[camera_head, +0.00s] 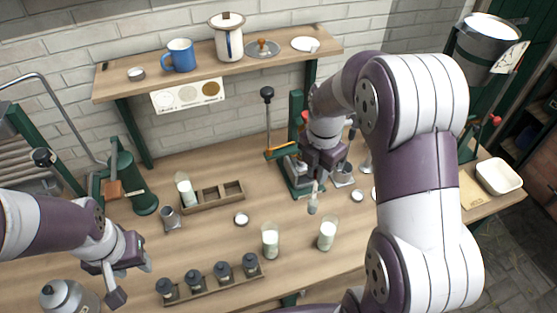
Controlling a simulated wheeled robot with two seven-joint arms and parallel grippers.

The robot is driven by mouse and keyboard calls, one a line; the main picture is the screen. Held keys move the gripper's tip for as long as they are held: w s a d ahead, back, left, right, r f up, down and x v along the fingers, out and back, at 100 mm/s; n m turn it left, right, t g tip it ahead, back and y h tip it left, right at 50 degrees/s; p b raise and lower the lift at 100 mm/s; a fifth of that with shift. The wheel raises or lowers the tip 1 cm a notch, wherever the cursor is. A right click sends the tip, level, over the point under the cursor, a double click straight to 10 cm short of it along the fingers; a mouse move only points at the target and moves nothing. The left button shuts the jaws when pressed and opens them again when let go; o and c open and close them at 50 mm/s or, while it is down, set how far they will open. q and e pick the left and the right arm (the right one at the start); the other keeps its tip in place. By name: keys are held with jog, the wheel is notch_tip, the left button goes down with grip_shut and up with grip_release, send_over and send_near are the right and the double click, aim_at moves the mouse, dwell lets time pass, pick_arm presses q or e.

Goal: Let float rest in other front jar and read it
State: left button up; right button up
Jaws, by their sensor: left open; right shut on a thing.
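Two clear front jars of white liquid stand on the wooden bench: the left one (270,241) and the right one (327,234). My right gripper (316,180) is shut on the float (312,204), a thin pale stem with a greyish bulb. It hangs about upright in the air and shows above and left of the right jar, outside both jars. Any scale on the float is too small to read. My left gripper (126,282) is open and empty over the bench at the lower left, far from the jars.
A rack with several dark-capped bottles (222,274) stands at the front. A wooden compartment tray (226,193) holds a white-filled jar (185,187). A small white dish (241,219) lies behind the left jar. A green stand (297,140) is behind my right gripper. A shelf (130,85) spans the wall.

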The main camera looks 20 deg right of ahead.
jog(key=s+d+m+p, duration=0.2)
jog(key=d, duration=0.3)
pick_arm(q)
notch_tip(320, 180, down, 8)
jog(key=b, duration=1.2)
jog(key=shift+f, duration=0.15)
pick_arm(e)
notch_tip(320, 180, down, 19)
jog(key=w+d+m, duration=0.1)
jog(key=shift+d+f+m, duration=0.15)
jog(key=shift+f+m, duration=0.05)
jog(key=shift+m, duration=0.1)
jog(key=o, duration=0.9)
jog(key=shift+w+r, duration=0.1)
jog(key=shift+r, duration=0.05)
